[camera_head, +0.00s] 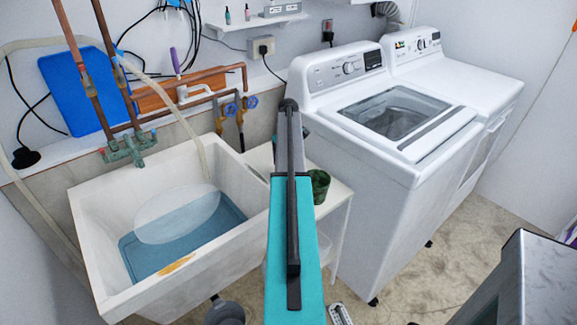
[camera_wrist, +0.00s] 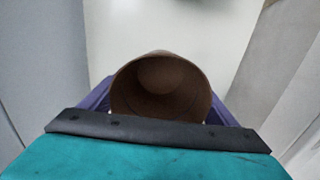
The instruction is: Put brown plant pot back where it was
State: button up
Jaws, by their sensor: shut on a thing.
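The brown plant pot (camera_wrist: 160,88) is in the wrist view, its open round mouth facing the camera. My gripper (camera_wrist: 160,106) is shut on it, with a purple finger at each side. Beyond the pot is a pale white surface; I cannot tell whether the pot touches it. In the head view my teal and black arm reaches toward the small white table (camera_head: 336,192) between the sink and the washing machine. The arm hides the pot and the gripper there.
A dark green container (camera_head: 319,186) stands on the white table, just right of my arm. The white sink (camera_head: 85,215) is left, and the white washing machine (camera_head: 375,170) is right. Pipes with blue valves (camera_head: 231,109) run behind. A grey-black unit (camera_head: 540,270) stands at front right.

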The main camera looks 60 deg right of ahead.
jog(key=shift+f, duration=1.05)
jog(key=shift+f, duration=0.15)
jog(key=o, duration=1.1)
jog(key=shift+r+b, duration=1.25)
jog(key=shift+r, duration=4.95)
